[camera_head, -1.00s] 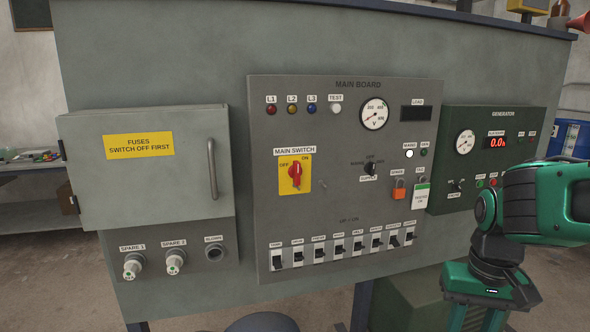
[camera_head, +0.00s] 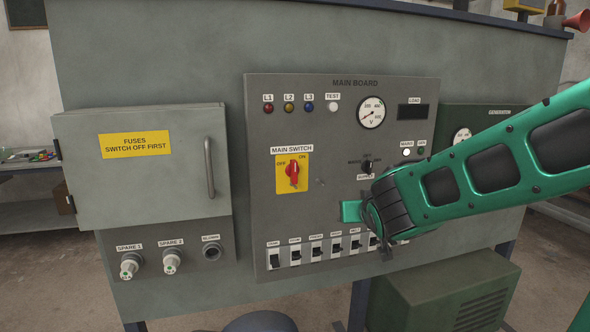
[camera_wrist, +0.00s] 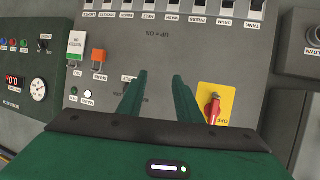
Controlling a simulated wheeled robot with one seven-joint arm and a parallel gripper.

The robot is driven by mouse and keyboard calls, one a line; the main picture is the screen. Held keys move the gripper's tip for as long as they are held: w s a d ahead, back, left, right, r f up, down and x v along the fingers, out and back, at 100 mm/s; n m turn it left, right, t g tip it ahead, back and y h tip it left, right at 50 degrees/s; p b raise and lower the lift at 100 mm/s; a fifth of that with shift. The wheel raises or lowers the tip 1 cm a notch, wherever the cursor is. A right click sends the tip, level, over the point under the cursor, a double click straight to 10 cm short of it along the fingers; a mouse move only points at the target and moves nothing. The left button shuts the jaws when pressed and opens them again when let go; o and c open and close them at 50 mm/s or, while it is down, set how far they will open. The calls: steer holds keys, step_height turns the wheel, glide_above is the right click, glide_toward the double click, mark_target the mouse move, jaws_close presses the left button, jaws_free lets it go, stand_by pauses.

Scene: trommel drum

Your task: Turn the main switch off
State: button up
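The main switch is a red rotary knob (camera_head: 293,173) on a yellow plate (camera_head: 283,187), marked OFF at left and ON at right. Its handle stands near vertical; which mark it is set to I cannot tell. In the upside-down wrist view the knob (camera_wrist: 212,108) is right of my fingers. My gripper (camera_head: 345,211) is in front of the main board, below and right of the switch and apart from it. In the wrist view my gripper (camera_wrist: 161,85) has its two green fingers spread with nothing between them.
The main board (camera_head: 330,215) has a row of breakers (camera_head: 316,249) along its bottom. A fuse cabinet (camera_head: 140,180) with a handle (camera_head: 209,167) stands out at left. The orange padlock (camera_wrist: 98,57) and a tag (camera_wrist: 76,45) hang on the board. The area around the switch is clear.

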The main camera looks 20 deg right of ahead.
mark_target(295, 166)
steer(key=w+a+r+n+t+y, duration=0.1)
steer(key=w+a+r+t+y, duration=0.1)
steer(key=w+a+r+t, duration=0.3)
steer(key=w+a+r+n+y, duration=0.1)
steer(key=a+r+n+y, duration=0.1)
steer(key=a, duration=0.5)
steer(key=w, duration=1)
steer(key=shift+a+r, duration=0.1)
steer(key=shift+r, duration=0.05)
jaws_close()
